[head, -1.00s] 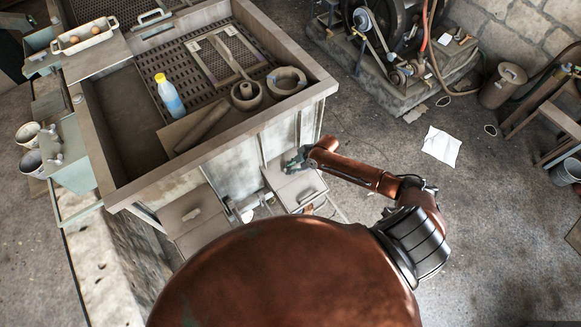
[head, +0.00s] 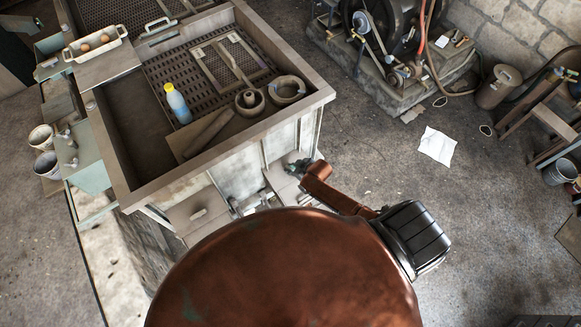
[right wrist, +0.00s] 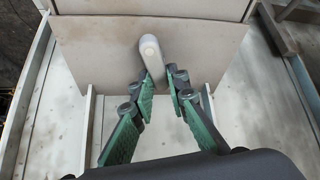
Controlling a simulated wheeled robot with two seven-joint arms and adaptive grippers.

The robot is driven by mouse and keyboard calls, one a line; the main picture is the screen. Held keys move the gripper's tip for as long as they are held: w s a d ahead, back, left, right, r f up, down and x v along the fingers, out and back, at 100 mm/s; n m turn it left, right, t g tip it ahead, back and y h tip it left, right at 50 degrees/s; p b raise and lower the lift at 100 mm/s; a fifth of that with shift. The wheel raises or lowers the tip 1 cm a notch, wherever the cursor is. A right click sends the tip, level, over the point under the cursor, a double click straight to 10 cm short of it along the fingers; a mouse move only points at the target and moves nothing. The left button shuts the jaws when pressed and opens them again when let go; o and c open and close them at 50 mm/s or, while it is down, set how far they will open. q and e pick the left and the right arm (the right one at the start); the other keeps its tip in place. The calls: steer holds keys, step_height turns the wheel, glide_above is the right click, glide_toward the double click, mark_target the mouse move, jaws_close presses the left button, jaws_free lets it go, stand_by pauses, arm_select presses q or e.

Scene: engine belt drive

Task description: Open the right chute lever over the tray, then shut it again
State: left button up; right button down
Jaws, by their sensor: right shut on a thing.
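In the right wrist view, a pale grey rounded lever (right wrist: 151,55) stands in front of a flat beige chute panel (right wrist: 95,50). My right gripper (right wrist: 160,86) has its green-padded fingers closed around the lower part of this lever. In the head view, my right gripper (head: 298,166) is at the front of the big bin, over the right chute (head: 281,183), partly hidden by my arm and body. A pale surface with raised edges (right wrist: 62,125), perhaps the tray, lies below the panel; its contents cannot be made out. My left gripper is not in view.
The big bin (head: 235,160) holds a blue bottle (head: 177,104), grates and round metal parts. A left chute (head: 197,212) sits beside the right one. An engine with belts (head: 385,45) stands at the back right.

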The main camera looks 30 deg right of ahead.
steer(key=shift+d+m+h+p, duration=0.1)
steer(key=shift+m+h+p, duration=0.3)
steer(key=shift+m, duration=0.6)
steer(key=c, duration=1.9)
jaws_free()
steer(key=v, duration=1.2)
steer(key=shift+d, duration=0.1)
